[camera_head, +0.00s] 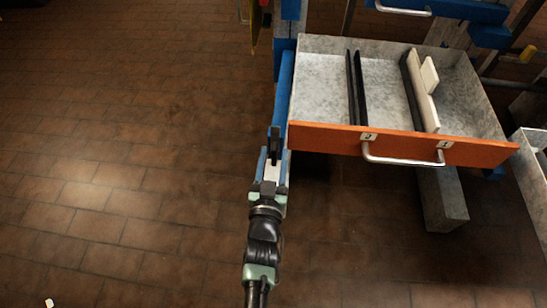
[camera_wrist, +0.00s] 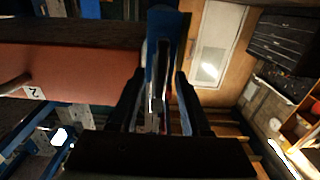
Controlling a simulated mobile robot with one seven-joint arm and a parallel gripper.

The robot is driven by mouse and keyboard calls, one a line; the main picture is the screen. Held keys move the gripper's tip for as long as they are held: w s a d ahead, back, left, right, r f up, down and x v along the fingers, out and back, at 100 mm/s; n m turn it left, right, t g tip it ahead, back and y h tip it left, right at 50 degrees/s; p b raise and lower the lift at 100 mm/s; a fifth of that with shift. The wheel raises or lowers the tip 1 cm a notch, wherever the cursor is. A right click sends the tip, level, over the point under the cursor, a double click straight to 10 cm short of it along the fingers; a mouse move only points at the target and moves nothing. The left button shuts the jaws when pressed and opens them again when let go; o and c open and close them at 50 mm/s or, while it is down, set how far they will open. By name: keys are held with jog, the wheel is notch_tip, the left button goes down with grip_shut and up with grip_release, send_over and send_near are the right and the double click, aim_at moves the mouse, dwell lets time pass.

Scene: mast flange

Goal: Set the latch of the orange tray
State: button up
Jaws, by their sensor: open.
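The orange tray (camera_head: 330,137) is pulled out at the right in the head view, its grey inside open to above. Its orange front also shows at the left of the wrist view (camera_wrist: 80,72). My gripper (camera_head: 273,160) is just beyond the tray front's left end, by the blue upright. In the wrist view my gripper (camera_wrist: 160,78) is open, with a dark finger on either side of a narrow blue and metal piece (camera_wrist: 160,45). I cannot tell whether this piece is the latch, or whether the fingers touch it.
The tray holds black dividers (camera_head: 357,88) and pale pieces (camera_head: 422,95); a metal handle (camera_head: 405,161) juts from its front. A blue rack part (camera_head: 440,8) stands above it and a grey bin (camera_head: 530,150) at the right.

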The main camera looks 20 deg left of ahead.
grip_shut()
dwell(1.4)
